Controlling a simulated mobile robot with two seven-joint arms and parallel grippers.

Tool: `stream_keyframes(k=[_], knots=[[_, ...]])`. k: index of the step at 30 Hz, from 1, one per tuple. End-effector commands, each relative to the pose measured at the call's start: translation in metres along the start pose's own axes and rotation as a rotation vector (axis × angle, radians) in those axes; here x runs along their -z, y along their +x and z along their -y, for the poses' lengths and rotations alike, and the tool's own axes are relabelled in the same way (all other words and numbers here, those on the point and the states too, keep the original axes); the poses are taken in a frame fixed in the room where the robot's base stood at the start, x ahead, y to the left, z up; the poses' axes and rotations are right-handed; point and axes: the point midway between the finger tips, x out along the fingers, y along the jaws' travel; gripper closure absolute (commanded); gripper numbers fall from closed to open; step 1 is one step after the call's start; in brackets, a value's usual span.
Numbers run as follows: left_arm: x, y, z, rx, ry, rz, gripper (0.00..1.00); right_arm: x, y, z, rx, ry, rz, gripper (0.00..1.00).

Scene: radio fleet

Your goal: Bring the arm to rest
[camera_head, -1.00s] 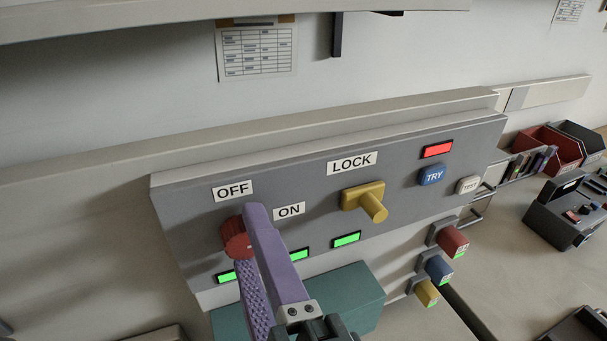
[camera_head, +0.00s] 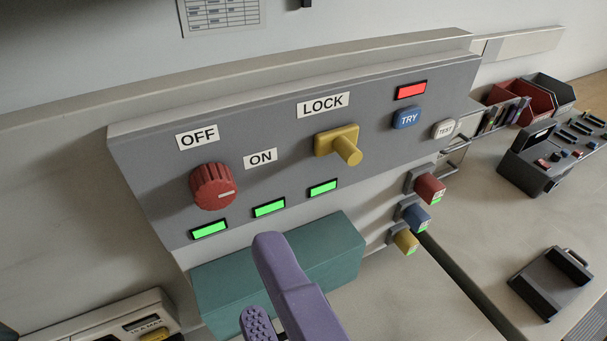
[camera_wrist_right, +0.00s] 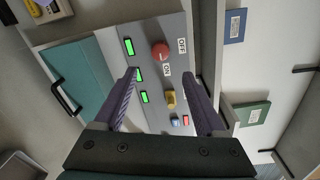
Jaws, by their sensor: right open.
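My right gripper (camera_head: 262,285) has purple fingers and shows at the bottom of the head view, in front of the teal box (camera_head: 330,245). In the right wrist view the gripper (camera_wrist_right: 162,80) is open, with nothing between its fingers. It is apart from the grey panel (camera_head: 270,180). The panel carries a red knob (camera_head: 212,186) by the OFF and ON labels and a yellow handle (camera_head: 347,150) under the LOCK label. Three green lamps are lit below, and a red lamp (camera_head: 411,90) is lit above the TRY button (camera_head: 406,117). My left gripper is not in view.
Red, blue and yellow plugs (camera_head: 427,188) stick out at the panel's right side. Further right are a dark device (camera_head: 545,165), a red bin (camera_head: 512,102) and a black cradle (camera_head: 550,283). A pale device (camera_head: 120,320) stands at the lower left. The bench right of the teal box is clear.

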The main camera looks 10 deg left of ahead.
Motion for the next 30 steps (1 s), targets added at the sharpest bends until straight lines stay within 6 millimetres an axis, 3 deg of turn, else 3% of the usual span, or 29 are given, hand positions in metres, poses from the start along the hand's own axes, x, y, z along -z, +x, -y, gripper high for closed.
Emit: stream_keyframes(k=[19,23,25,30], knots=[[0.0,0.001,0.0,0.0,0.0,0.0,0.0,-0.002,-0.002,0.001,-0.018,-0.063,0.028,0.27],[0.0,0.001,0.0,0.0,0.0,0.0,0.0,-0.003,0.003,-0.001,-0.101,-0.31,0.123,0.27],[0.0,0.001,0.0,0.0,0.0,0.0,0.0,0.004,0.003,-0.008,-0.189,-0.515,0.184,0.27],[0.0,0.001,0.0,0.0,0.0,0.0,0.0,0.058,-0.023,-0.036,-0.52,-0.992,0.298,0.27]])
